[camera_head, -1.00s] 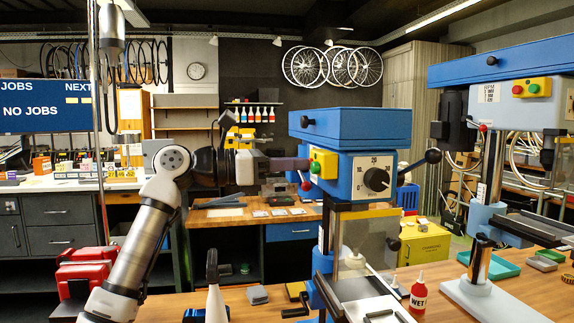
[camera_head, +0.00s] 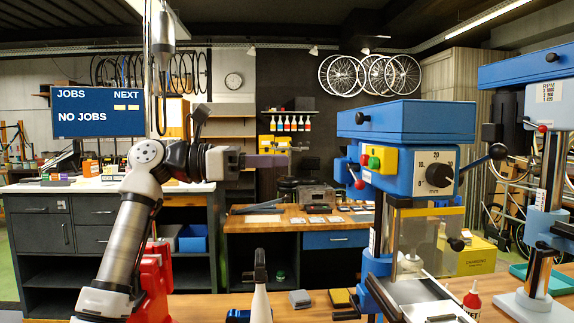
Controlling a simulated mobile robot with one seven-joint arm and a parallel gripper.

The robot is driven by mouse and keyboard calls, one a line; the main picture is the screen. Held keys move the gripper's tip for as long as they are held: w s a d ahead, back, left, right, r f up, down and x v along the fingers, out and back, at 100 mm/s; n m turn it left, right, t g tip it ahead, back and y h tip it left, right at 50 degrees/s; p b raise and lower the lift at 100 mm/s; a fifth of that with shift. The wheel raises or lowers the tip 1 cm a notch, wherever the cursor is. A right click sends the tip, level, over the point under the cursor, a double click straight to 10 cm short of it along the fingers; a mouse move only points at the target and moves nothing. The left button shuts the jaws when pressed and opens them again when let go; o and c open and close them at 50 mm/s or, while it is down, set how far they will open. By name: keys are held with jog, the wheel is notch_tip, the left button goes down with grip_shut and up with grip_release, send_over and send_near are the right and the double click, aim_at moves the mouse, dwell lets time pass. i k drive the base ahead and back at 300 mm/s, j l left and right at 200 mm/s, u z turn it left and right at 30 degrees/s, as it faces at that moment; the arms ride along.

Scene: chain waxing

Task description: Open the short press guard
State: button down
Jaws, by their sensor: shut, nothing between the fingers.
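The short press (camera_head: 405,117) is the blue press right of centre, with a dial and a green and red button box. Its guard (camera_head: 430,211) is a clear panel with a yellow top strip, hanging below the head. It looks lowered around the spindle, and details behind it are hard to make out. My gripper (camera_head: 284,161) is left of the press head, raised above bench height, with its dark fingers pointing right. It is shut and empty, with a clear gap to the press in the picture. It is not touching the guard.
A taller blue press (camera_head: 545,65) stands at the right edge. A white cone-shaped bottle (camera_head: 260,300), a grey block (camera_head: 299,299) and a red bottle (camera_head: 472,301) stand on the front bench (camera_head: 215,305). A red object (camera_head: 155,280) is behind my arm.

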aim_at(457, 245)
jog(key=k+l, duration=0.1)
jog(key=k, duration=0.9)
